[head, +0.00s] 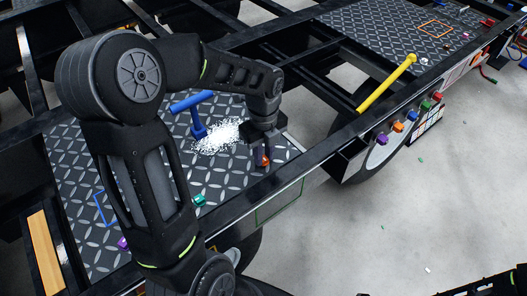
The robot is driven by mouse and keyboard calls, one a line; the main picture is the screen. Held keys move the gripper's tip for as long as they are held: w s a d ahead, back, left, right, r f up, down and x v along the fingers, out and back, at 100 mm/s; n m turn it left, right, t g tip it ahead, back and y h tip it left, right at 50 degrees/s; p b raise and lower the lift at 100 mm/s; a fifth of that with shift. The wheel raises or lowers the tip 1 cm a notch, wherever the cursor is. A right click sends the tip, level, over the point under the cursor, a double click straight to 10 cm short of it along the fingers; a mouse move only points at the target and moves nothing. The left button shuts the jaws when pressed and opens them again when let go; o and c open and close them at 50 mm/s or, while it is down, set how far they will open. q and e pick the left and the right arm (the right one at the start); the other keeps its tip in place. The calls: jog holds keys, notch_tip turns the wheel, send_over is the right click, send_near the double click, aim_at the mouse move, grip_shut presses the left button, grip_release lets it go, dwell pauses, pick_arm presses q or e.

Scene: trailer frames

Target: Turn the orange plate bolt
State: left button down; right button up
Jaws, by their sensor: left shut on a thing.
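The orange plate bolt (265,161) sits on the near diamond plate (170,240), close to the plate's right side. Only a small orange part of it shows between my fingers. My left gripper (262,160) points down over the bolt and is shut on it. My left arm comes in from the left and arches across the plate, hiding part of it. My right gripper is not in view; a dark piece at the bottom right corner may be part of my right arm.
A blue T-handled tool (197,116) stands by a pile of white bits (222,136) on the plate. A green bolt (199,199) and a purple bolt (122,243) are near the plate's front. A yellow bar (386,83) leans on the frame rail, beside several coloured knobs (398,127).

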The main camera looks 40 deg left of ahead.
aim_at(264, 158)
pick_arm(q)
jog(key=shift+m, duration=0.8)
jog(key=c, duration=1.3)
grip_release()
notch_tip(264, 158, up, 8)
jog(key=shift+f, duration=0.1)
